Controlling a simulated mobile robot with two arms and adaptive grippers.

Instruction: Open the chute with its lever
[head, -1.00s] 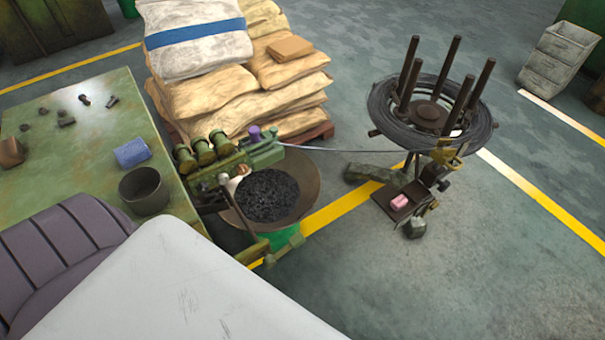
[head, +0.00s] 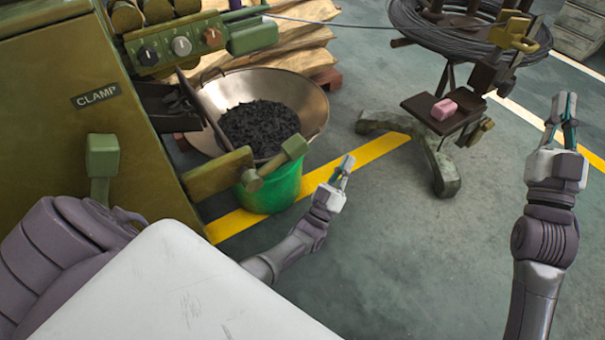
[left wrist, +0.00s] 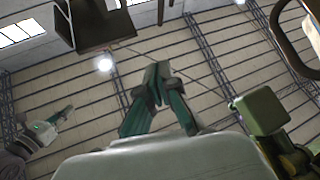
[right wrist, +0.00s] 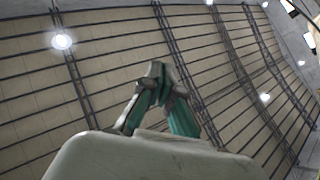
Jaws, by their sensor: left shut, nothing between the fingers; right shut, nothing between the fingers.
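A green-handled lever (head: 274,164) sticks out from the olive bar at the front of the machine, low in front of the metal pan. A dark metal chute (head: 172,110) shows between the machine and the pan, partly hidden. My left gripper (head: 348,161) is shut and empty, to the right of the lever and apart from it. In the left wrist view, the left fingertips (left wrist: 157,72) meet, and a green block (left wrist: 262,110), apparently the lever's handle, is at the right. My right gripper (head: 565,108) is shut and empty at the far right; its fingertips also meet in the right wrist view (right wrist: 157,70).
Another green handle (head: 102,155) stands below the CLAMP label (head: 97,95). A wire stand (head: 445,175) with a pink block (head: 444,109) is behind my grippers.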

